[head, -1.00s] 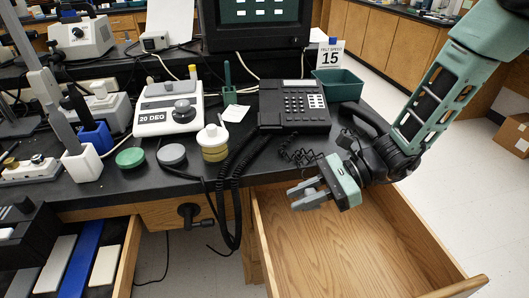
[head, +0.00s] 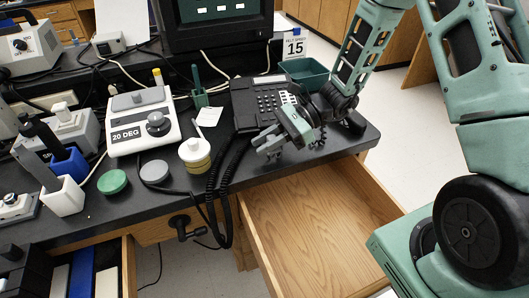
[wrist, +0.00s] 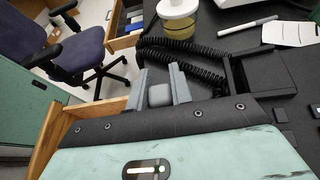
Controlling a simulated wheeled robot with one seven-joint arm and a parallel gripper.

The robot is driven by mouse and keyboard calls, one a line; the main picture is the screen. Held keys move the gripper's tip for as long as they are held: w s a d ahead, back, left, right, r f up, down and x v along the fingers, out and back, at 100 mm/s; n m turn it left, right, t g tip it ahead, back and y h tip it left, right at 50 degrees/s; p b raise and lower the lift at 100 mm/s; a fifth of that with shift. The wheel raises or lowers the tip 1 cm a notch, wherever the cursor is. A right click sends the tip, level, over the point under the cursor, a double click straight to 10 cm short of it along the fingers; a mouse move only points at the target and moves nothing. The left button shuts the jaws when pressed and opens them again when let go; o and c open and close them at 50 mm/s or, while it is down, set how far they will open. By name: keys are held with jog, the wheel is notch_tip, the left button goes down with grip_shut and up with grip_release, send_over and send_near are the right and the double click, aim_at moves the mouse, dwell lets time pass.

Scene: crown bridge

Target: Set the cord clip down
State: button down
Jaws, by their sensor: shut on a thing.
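My gripper (head: 267,143) is over the front part of the black bench top, just in front of the phone (head: 262,101). In the wrist view its two grey fingers (wrist: 159,82) are shut on a small grey rounded block, which I take as the cord clip (wrist: 158,96). In the head view the clip cannot be told apart from the fingers. The black coiled cord (head: 222,172) runs from the phone over the bench's front edge. It also shows in the wrist view (wrist: 185,60), just beyond the fingertips.
An open, empty wooden drawer (head: 318,222) lies below the bench edge. A jar with a white lid (head: 195,153), a grey disc (head: 154,171) and a green disc (head: 112,181) stand left. A green bin (head: 305,72) is behind the phone.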

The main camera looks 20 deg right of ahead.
aim_at(265, 161)
jog(key=shift+f, duration=1.75)
jog(key=shift+f, duration=0.1)
jog(key=c, duration=1.3)
grip_release()
jog(key=shift+o, duration=0.2)
